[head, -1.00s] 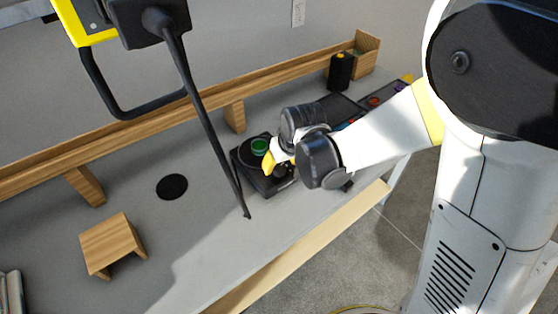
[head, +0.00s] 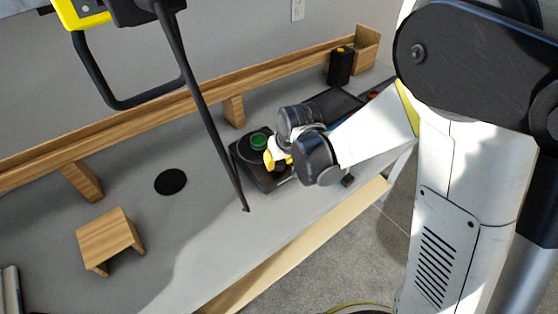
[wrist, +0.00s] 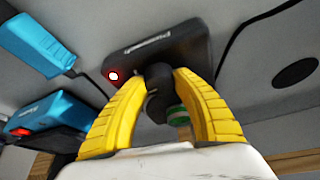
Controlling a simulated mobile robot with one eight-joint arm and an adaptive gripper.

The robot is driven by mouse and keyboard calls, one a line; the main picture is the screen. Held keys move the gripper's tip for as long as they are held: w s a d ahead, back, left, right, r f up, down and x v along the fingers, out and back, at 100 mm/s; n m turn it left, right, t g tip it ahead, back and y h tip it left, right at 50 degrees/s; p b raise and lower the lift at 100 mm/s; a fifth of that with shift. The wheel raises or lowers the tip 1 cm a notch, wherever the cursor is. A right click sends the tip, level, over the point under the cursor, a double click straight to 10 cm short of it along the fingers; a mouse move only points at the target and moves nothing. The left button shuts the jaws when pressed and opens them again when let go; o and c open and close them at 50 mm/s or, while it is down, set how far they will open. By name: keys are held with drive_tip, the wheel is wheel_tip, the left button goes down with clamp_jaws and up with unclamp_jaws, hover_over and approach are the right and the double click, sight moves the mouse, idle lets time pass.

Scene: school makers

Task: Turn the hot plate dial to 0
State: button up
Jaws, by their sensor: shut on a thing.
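The black hot plate (head: 264,181) sits on the grey bench. It also shows in the wrist view (wrist: 185,42), with a red-ringed white light (wrist: 113,76) at one corner. A green-topped item (head: 258,141) rests on its round top. The dark dial (wrist: 158,78) shows between my yellow fingers in the wrist view. My gripper (head: 273,160) is at the hot plate's near side, its fingers (wrist: 160,82) shut on the dial from both sides. The dial's marks and pointer cannot be read. In the head view the dial is mostly hidden by my gripper.
A wooden block stand (head: 112,240) and a black disc (head: 170,181) lie to the left. A dark bottle (head: 340,66) stands at the back right. Blue tools (wrist: 35,45) lie beside the hot plate in the wrist view. A dark pole (head: 205,115) crosses the head view.

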drive_tip(key=shift+n, duration=0.3)
drive_tip(key=n+y, duration=0.1)
drive_tip(key=n, duration=0.1)
drive_tip(key=shift+n+g, duration=0.3)
drive_tip(key=shift+n, duration=0.1)
drive_tip(key=n, duration=0.2)
drive_tip(key=n+g+y, duration=0.1)
drive_tip(key=n, duration=0.1)
drive_tip(key=shift+n+g+b, duration=0.3)
drive_tip(key=shift+b, duration=0.1)
drive_tip(key=n, duration=0.2)
drive_tip(key=n+g, duration=0.1)
drive_tip(key=n, duration=0.1)
drive_tip(key=shift+g+y, duration=0.3)
drive_tip(key=shift+y, duration=0.1)
drive_tip(key=shift+n+g, duration=0.6)
drive_tip(key=shift+n, duration=1.5)
drive_tip(key=o, duration=1.2)
